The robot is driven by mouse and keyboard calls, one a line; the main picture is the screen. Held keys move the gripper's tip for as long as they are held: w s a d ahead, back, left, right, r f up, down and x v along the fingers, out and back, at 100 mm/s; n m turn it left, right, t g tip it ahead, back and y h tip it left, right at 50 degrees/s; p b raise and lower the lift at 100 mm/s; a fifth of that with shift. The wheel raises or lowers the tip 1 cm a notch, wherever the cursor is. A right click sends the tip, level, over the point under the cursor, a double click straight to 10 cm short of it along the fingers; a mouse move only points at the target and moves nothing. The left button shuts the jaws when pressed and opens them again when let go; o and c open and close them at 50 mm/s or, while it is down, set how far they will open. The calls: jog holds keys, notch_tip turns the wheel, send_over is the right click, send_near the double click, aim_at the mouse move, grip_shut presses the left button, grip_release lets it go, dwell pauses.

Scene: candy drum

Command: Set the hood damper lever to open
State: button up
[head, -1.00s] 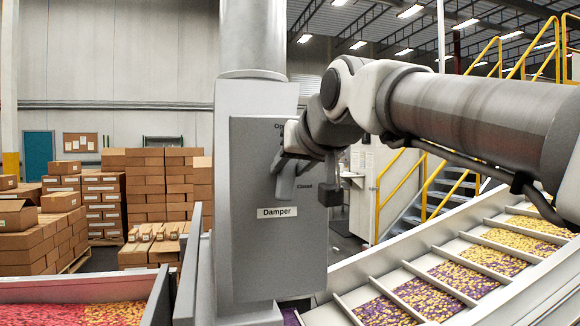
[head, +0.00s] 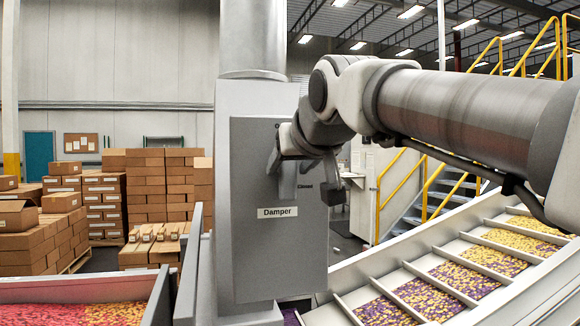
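The grey damper box (head: 260,260) stands upright on the left of centre, with a white "Damper" label (head: 277,212) on its front. A dark grey piece (head: 287,184), which looks like the lower part of the hood damper lever, shows just below my gripper and beside the partly covered "Closed" label (head: 305,187). My gripper (head: 273,163) is at the upper part of the box front, close to the lever. The arm hides the lever's pivot and most of the "Open" label. I cannot tell whether the fingers touch the lever or whether they are open.
A conveyor (head: 455,272) with purple and yellow candy rises to the right of the box. A bin wall (head: 95,289) holds red and yellow candy at lower left. Stacked cartons (head: 150,190) stand behind. Yellow stair railings (head: 392,185) are at the right back.

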jog(key=shift+o, duration=0.3)
jog(key=v, duration=1.7)
jog(key=shift+s, duration=0.25)
jog(key=s+d+f+m+g+h+p, duration=0.1)
jog(key=s+d+f+g, duration=0.1)
jog(key=f, duration=1)
jog(key=s+d+f+m+g+h, duration=0.1)
jog(key=s+d+f+g, duration=0.1)
jog(key=f, duration=1.1)
jog(key=s+d+f+m+g+h+p, duration=0.1)
jog(key=s+d+f+g, duration=0.2)
jog(key=f, duration=0.9)
jog(key=s+d, duration=0.1)
jog(key=d, duration=0.1)
jog(key=shift+s+d+f+h+p, duration=0.25)
jog(key=shift+d+f+h+p, duration=0.05)
jog(key=shift+d+f+p, duration=0.1)
jog(key=shift+c, duration=1.4)
jog(key=shift+a, duration=0.1)
